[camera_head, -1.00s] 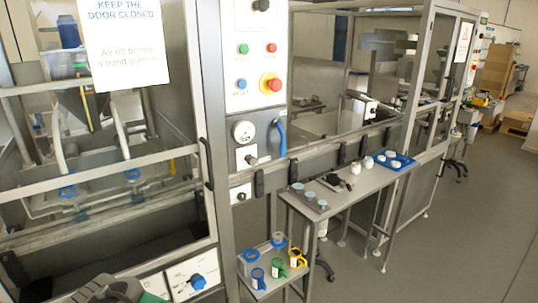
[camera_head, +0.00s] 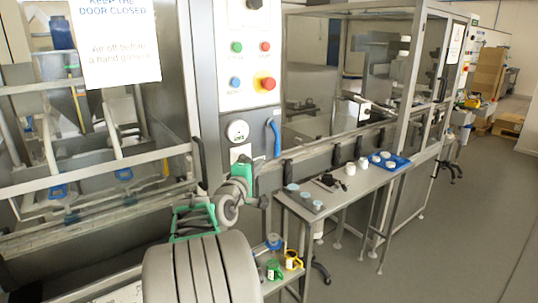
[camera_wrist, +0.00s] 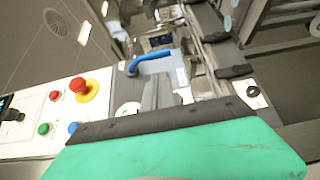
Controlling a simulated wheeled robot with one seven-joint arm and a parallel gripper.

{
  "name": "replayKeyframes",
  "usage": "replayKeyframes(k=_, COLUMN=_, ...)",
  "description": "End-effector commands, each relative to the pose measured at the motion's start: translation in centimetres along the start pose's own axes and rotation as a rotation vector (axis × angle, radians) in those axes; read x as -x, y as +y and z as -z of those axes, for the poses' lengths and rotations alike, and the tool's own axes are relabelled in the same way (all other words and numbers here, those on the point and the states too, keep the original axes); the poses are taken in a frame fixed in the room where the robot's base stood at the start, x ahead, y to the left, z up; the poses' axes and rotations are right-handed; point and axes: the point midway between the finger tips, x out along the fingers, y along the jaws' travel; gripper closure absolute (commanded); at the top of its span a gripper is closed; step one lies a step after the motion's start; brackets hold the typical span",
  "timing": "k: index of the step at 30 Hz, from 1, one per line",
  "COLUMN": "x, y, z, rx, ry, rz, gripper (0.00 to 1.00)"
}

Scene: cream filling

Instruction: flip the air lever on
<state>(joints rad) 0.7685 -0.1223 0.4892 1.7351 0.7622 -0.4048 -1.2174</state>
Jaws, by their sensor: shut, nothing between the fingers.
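The air lever is most likely the blue curved handle (camera_head: 274,137) on the grey machine post, to the right of a round gauge (camera_head: 238,130). In the head view it hangs roughly downward. It also shows in the wrist view as a blue bent handle (camera_wrist: 146,57) beside a pale plate. My gripper (camera_head: 244,170) with green parts is in front of the post, below and to the left of the lever in the head view. It is shut and empty. In the wrist view its grey fingers (camera_wrist: 158,92) point towards the lever area. Contact with the lever is not visible.
A control panel with a red emergency button (camera_head: 265,84) and coloured buttons is above the lever. A narrow bench (camera_head: 335,199) with cups and a blue tray (camera_head: 389,160) stands to the right. Yellow (camera_head: 292,260) and green (camera_head: 273,270) mugs are on a low shelf.

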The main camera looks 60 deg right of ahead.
Motion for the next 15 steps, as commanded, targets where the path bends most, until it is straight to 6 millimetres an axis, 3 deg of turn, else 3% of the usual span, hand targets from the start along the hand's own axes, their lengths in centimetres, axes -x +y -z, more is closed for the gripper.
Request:
replayKeyframes(k=7, x=-1.0, y=0.1, z=0.0, rx=-0.002, ry=-0.001, rz=0.003, gripper=1.0)
replayKeyframes(k=15, x=-6.3, y=0.1, z=0.0, rx=-0.002, ry=-0.001, rz=0.004, gripper=1.0)
